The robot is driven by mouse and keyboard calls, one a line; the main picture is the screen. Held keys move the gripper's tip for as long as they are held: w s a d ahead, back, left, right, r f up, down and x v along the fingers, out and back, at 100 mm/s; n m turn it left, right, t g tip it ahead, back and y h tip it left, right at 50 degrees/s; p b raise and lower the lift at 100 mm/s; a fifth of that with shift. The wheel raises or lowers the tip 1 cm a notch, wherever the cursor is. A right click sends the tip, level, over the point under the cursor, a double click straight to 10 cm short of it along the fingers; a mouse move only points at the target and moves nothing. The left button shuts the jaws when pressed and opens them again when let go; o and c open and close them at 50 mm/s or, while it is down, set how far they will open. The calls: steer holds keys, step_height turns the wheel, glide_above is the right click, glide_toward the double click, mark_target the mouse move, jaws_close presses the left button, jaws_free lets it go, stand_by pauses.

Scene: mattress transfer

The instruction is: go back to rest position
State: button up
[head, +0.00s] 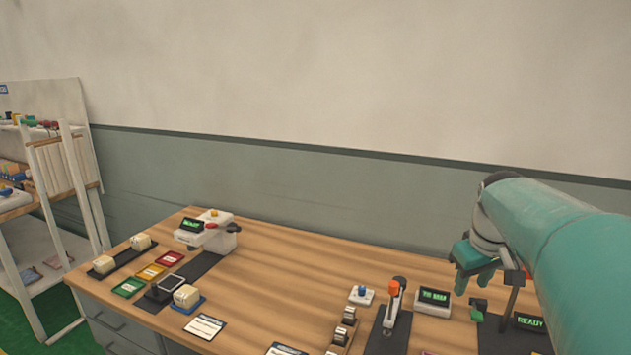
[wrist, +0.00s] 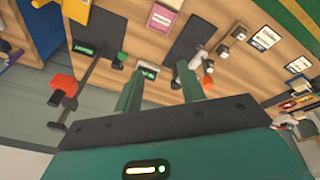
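My gripper (head: 476,281) is at the right of the head view, above the right part of the wooden workbench (head: 290,270). My teal arm reaches in from the right edge. In the wrist view, the two green fingers of my gripper (wrist: 158,85) stand apart with nothing between them. The gripper is open and empty. The bench top and its devices lie beyond the fingertips.
On the bench are a white device with a green display (head: 433,301), an orange-topped lever device (head: 391,302), a scale-like device (head: 208,232) and several small cards and blocks. A shelf rack (head: 45,190) stands at the left. The bench's back middle is clear.

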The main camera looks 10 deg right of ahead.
steer(key=s+a+f+t, duration=0.1)
steer(key=s+a+f, duration=0.1)
steer(key=s+a, duration=0.6)
steer(key=s+a+f+m+t+y, duration=0.1)
steer(key=s+a+f, duration=0.2)
steer(key=s+a, duration=0.5)
steer(key=a, duration=0.5)
steer(key=shift+s+a+f+t, duration=0.25)
steer(key=shift+a+t, duration=0.1)
steer(key=shift+t, duration=0.05)
steer(key=shift+d+m, duration=0.15)
steer(key=shift+m, duration=0.15)
